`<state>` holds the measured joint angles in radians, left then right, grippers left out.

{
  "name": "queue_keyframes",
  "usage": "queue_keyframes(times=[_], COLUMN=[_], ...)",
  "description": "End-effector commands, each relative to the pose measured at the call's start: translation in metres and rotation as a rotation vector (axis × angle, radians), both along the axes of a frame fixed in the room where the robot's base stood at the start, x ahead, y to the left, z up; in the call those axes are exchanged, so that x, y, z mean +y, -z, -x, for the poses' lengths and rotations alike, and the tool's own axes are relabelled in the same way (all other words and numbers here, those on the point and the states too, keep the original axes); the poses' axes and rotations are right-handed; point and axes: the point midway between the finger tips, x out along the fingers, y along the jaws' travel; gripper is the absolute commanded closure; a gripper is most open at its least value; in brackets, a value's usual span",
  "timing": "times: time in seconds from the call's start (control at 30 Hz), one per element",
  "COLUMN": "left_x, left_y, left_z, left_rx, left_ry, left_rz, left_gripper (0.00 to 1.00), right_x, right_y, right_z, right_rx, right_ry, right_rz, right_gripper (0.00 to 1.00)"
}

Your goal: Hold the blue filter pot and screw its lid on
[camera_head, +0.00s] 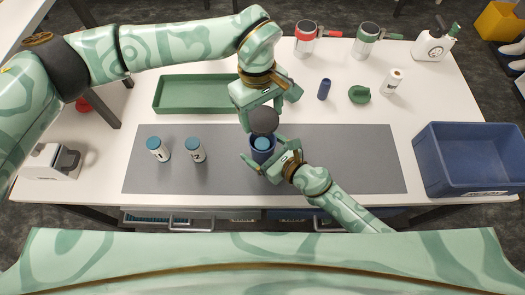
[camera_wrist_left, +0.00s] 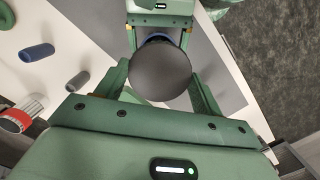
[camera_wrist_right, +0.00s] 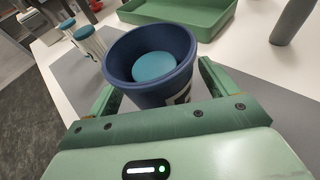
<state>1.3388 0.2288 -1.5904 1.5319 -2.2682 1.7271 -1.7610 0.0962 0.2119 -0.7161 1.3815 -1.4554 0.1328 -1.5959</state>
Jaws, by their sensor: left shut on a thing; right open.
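The blue filter pot (camera_head: 262,155) stands upright on the grey mat, with a teal-capped container (camera_wrist_right: 154,66) inside. It fills the middle of the right wrist view (camera_wrist_right: 180,36). My right gripper (camera_head: 261,158) is open, with a finger on either side of the pot. My left gripper (camera_head: 263,114) is shut on the dark grey round lid (camera_head: 264,122) and holds it above the pot. In the left wrist view the lid (camera_wrist_left: 161,72) sits between the fingers and hides most of the pot (camera_wrist_left: 157,39).
Two teal-capped white containers (camera_head: 158,149) (camera_head: 195,150) stand on the grey mat (camera_head: 340,160), left of the pot. A green tray (camera_head: 195,108) lies behind. A blue crate (camera_head: 470,190) stands at the right. The mat right of the pot is clear.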

Motion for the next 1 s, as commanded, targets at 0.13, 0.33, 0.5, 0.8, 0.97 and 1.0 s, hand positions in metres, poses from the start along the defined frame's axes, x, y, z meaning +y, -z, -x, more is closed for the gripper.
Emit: queue_keyframes(times=[0.13,0.33,0.5,0.8,0.97,1.0], left_x=[0.000,0.000,0.000,-0.001,-0.001,-0.001], left_y=[0.000,0.000,0.006,0.047,0.050,0.050], left_z=[0.000,0.000,0.000,0.001,0.001,0.001], left_rx=[0.000,0.000,0.001,0.000,-0.002,-0.002], left_ry=[0.000,0.000,-0.001,0.000,0.000,0.000], left_rz=[0.000,0.000,0.000,0.001,0.002,0.002], left_gripper=[0.54,0.54,0.54,0.54,0.54,0.54], right_x=[0.000,0.000,0.000,-0.001,-0.001,-0.001], right_y=[0.000,0.000,0.000,0.000,0.000,0.000], right_z=[0.000,0.000,0.000,0.000,0.000,0.000], right_rx=[0.000,-0.001,-0.001,-0.001,-0.001,-0.001], right_ry=[0.000,0.001,0.001,0.001,0.001,0.001], right_rz=[0.000,0.001,0.001,0.001,0.001,0.001], right_gripper=[0.17,0.73,0.82,0.82,0.82,0.82])
